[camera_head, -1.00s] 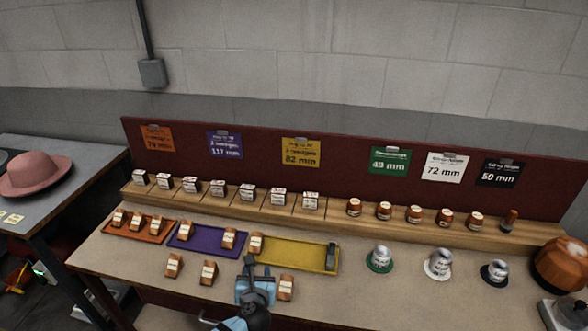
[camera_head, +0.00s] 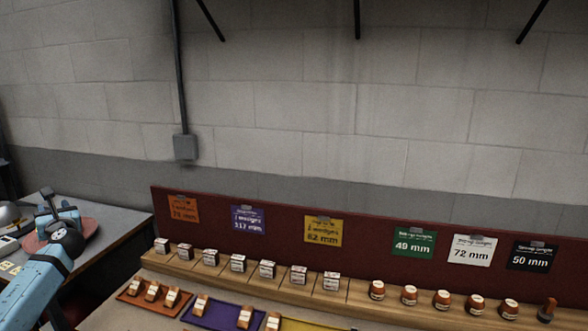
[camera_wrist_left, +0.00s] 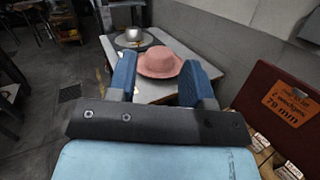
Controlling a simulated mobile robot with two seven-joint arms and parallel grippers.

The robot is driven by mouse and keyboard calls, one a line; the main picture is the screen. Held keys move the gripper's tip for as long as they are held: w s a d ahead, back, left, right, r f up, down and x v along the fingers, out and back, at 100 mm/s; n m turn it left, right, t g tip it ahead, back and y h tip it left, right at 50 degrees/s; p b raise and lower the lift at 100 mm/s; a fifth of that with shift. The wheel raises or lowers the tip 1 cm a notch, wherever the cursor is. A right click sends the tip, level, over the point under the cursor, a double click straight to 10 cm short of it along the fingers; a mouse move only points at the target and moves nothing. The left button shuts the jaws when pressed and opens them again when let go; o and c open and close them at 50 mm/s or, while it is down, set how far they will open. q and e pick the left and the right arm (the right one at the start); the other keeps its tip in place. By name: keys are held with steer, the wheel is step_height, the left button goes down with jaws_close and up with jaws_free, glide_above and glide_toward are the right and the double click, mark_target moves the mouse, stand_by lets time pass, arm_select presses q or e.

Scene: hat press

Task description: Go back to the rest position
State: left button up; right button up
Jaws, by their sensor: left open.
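My left gripper (camera_head: 57,216) is raised at the left of the head view, over the side table. It also shows in the left wrist view (camera_wrist_left: 160,80), with its two blue fingers apart and nothing between them. Beyond the fingers a pink hat (camera_wrist_left: 160,62) lies on the side table (camera_wrist_left: 120,60). In the head view the gripper partly hides the pink hat (camera_head: 88,232). My right gripper is not in view.
The workbench has an orange tray (camera_head: 134,298), a purple tray (camera_head: 215,313) and a yellow tray (camera_head: 300,325), with small wooden blocks. A wooden ledge (camera_head: 215,268) bears several white-topped blocks and round brown pieces. A dark red board (camera_head: 370,235) with size cards stands behind.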

arm_select(q)
steer(key=s+a+r+y, duration=0.1)
steer(key=a+r, duration=0.2)
steer(key=w+d+f+n+t+h, duration=0.1)
steer(key=w+d+n+t+h, duration=0.4)
steer(key=n, duration=0.7)
steer(key=w+d+f+n+h, duration=0.1)
steer(key=d+f+n+h, duration=0.15)
steer(key=n+h, duration=0.6)
steer(key=s+d+f+g+h, duration=0.1)
steer(key=s+d+f, duration=0.4)
steer(key=d+f, duration=0.35)
steer(key=s+d+f+n+g+h, duration=0.1)
steer(key=s+d+f, duration=0.4)
steer(key=d+f, duration=0.4)
steer(key=s+d+f+g+h, duration=0.1)
steer(key=s+d+f, duration=0.5)
steer(key=f, duration=0.5)
steer(key=s+d+f+n+g+h, duration=0.1)
steer(key=s+d+f, duration=0.2)
steer(key=s+d, duration=0.4)
steer(key=s+d+f+n+g+h, duration=0.1)
steer(key=s+d+f, duration=0.2)
steer(key=s+d, duration=0.4)
steer(key=s+d+f+n+g+h, duration=0.1)
steer(key=s+d+f, duration=0.2)
steer(key=s+d, duration=0.4)
steer(key=s, duration=0.7)
steer(key=shift+s+f, duration=0.35)
